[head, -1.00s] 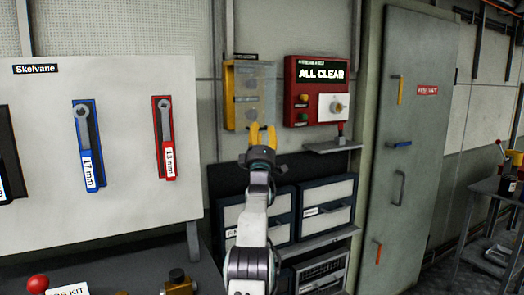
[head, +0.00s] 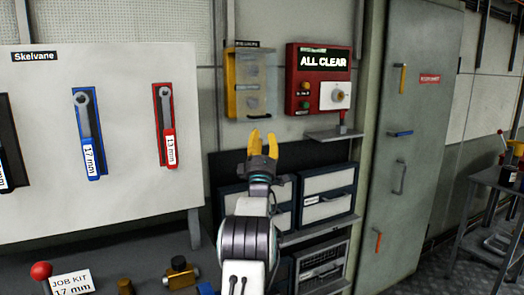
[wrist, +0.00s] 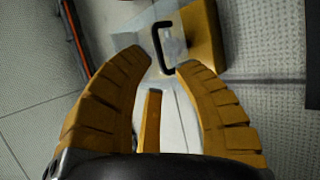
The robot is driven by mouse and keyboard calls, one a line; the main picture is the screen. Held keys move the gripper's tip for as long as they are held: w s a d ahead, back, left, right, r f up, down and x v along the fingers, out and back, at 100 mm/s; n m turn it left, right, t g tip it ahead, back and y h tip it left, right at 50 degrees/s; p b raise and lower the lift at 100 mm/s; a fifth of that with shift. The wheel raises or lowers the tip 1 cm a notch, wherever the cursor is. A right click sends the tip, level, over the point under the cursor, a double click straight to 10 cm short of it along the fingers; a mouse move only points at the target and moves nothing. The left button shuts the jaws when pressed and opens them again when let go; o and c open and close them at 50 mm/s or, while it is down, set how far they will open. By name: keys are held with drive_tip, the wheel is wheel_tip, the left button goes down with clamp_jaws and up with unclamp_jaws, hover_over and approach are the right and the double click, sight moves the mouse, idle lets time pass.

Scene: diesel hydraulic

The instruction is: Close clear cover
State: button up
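The clear cover (head: 262,72) is a see-through panel with a black handle (head: 258,116) at its lower edge, in front of a yellow wall box (head: 231,86) in the head view. In the wrist view the black handle (wrist: 157,46) and part of the yellow box (wrist: 203,35) show just beyond my fingertips. The panel seems to stand out from the box; its exact angle is hard to tell. My gripper (head: 263,137) is open and empty, just below the box in the head view. In the wrist view its fingers (wrist: 163,63) are spread, with the handle slightly beyond their gap.
A red ALL CLEAR panel (head: 319,62) is right of the box, above a small shelf (head: 333,135). A white tool board (head: 120,185) with wrenches stands left. Drawers (head: 327,205) are below, and a grey cabinet door (head: 410,150) is farther right.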

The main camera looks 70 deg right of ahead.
drive_tip(key=shift+v, duration=2.05)
drive_tip(key=shift+s, duration=0.1)
